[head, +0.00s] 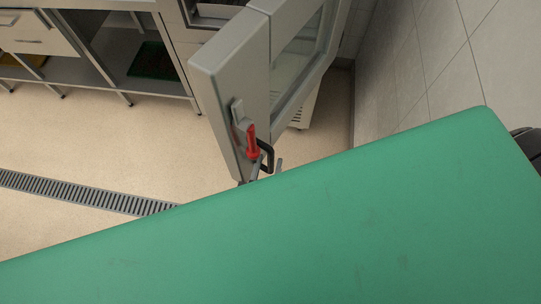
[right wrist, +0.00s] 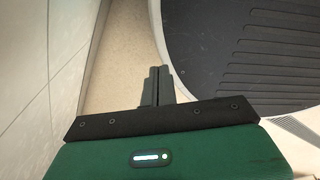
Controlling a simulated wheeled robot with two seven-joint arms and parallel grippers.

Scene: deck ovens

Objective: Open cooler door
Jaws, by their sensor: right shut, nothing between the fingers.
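The grey cooler door (head: 222,88) stands in the upper middle of the head view, angled out into the room. How far it is swung open is hard to tell. A red lever (head: 252,140) and a black loop handle (head: 268,152) are on it near its lower edge. The fingertips of my left gripper (head: 267,168) show just below the black handle, apart from each other. The rest of that gripper is hidden behind my green arm cover. Whether the fingers touch the handle is unclear. In the right wrist view, my right gripper (right wrist: 156,72) is shut and empty, away from the door.
A framed glass panel (head: 297,55) is behind the door. A steel counter with shelves (head: 120,45) stands at the upper left. A floor drain grate (head: 90,193) crosses the open beige floor. A tiled wall (head: 410,60) rises at the right, and a pale wall (right wrist: 35,60) is at left in the right wrist view.

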